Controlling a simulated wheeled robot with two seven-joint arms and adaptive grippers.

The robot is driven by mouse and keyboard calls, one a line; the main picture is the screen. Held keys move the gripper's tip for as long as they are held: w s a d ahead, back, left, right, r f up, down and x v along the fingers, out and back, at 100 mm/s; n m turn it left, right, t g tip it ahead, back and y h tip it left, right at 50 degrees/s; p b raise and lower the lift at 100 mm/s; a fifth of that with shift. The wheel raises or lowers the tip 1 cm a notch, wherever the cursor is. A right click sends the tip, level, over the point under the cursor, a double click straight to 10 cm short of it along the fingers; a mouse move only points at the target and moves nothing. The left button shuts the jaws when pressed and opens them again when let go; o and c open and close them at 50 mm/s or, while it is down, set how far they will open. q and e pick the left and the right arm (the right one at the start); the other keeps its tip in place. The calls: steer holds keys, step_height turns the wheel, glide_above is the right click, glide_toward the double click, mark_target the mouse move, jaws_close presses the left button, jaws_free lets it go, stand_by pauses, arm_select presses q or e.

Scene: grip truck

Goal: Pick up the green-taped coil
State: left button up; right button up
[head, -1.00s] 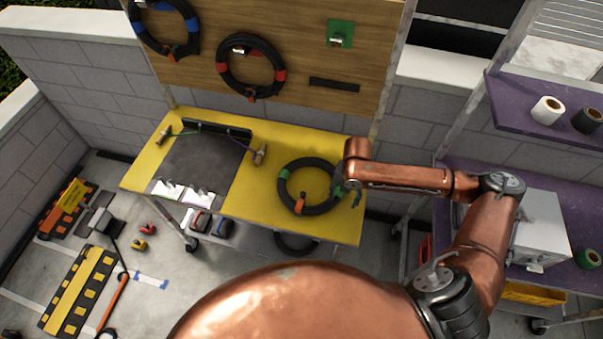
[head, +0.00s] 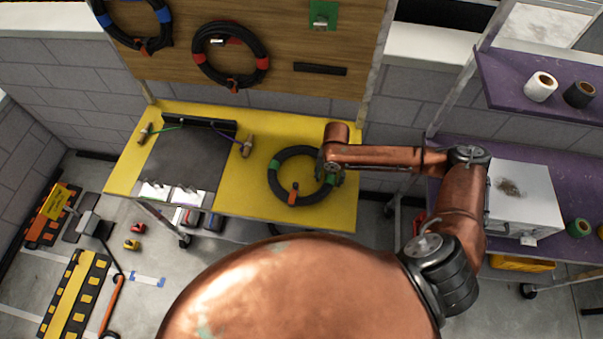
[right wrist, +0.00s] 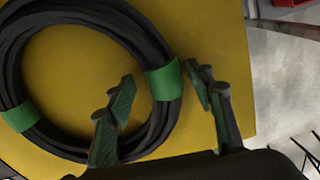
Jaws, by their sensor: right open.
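The green-taped coil (head: 288,199) is a black cable ring with green tape bands and an orange clip, lying flat on the yellow bench top (head: 240,206). My right gripper (head: 330,175) is at the coil's right side in the head view. In the right wrist view my right gripper (right wrist: 165,95) is open. Its two fingers stand on either side of the coil's rim near a green tape band (right wrist: 163,83), one finger over the inside of the ring and one outside. I cannot tell whether they touch the coil (right wrist: 147,45). My left gripper is not in view.
A red-taped coil (head: 262,63) and a blue-taped coil (head: 167,15) hang on the wooden board (head: 285,45). A dark mat (head: 185,160) with tools covers the bench's left part. A purple shelf unit (head: 515,95) with a metal box (head: 525,195) stands at the right.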

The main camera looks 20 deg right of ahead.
steer(key=shift+f, duration=0.1)
steer(key=shift+c, duration=0.3)
steer(key=c, duration=1.2)
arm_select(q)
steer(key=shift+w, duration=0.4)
arm_select(e)
jaws_close()
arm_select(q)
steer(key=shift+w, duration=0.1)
arm_select(e)
steer(key=shift+w, duration=0.15)
